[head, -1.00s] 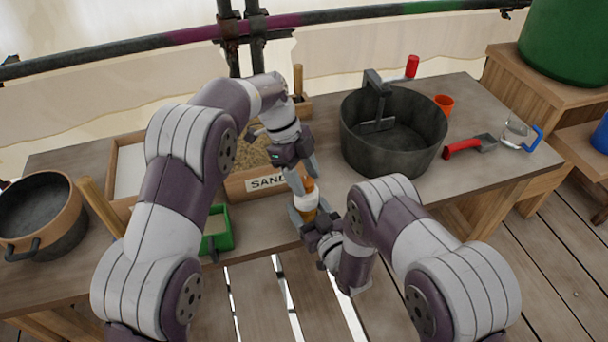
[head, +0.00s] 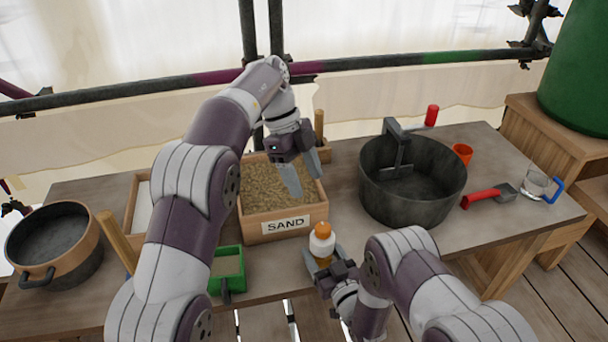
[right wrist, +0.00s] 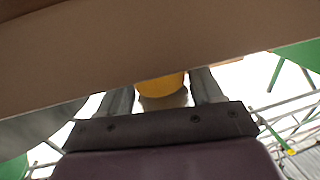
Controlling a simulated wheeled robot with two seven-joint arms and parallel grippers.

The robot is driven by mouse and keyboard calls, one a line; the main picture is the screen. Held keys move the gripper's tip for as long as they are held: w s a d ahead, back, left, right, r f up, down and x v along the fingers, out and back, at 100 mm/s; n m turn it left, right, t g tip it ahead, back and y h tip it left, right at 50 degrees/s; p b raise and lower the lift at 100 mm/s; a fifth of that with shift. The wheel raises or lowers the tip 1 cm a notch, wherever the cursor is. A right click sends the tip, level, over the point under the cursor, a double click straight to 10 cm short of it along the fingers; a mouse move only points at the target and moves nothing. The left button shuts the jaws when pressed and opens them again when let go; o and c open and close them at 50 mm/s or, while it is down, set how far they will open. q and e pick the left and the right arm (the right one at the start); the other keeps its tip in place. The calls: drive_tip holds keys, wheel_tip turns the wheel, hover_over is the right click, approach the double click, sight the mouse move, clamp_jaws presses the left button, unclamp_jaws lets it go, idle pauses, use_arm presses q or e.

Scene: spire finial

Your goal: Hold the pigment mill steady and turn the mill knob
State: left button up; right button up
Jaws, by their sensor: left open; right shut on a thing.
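The pigment mill (head: 322,242) stands upright near the table's front edge, with a white body and an orange knob (head: 322,230) on top. Its lower part is brownish orange. My right gripper (head: 318,262) is shut on the mill's lower body. In the right wrist view, the fingers (right wrist: 162,95) lie on both sides of a yellow-orange part (right wrist: 160,86), largely hidden by a brown surface. My left gripper (head: 291,180) is open and empty, above the sand box and up and left of the knob, clear of the mill.
The sand box (head: 285,228) stands behind the mill. A dark mixing tub (head: 415,200) is to the right. A green tray (head: 228,285) and a pot (head: 75,262) are to the left. A red-handled scoop (head: 482,198), orange cup (head: 462,153) and glass jug (head: 535,185) sit far right.

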drive_tip(key=o, duration=1.2)
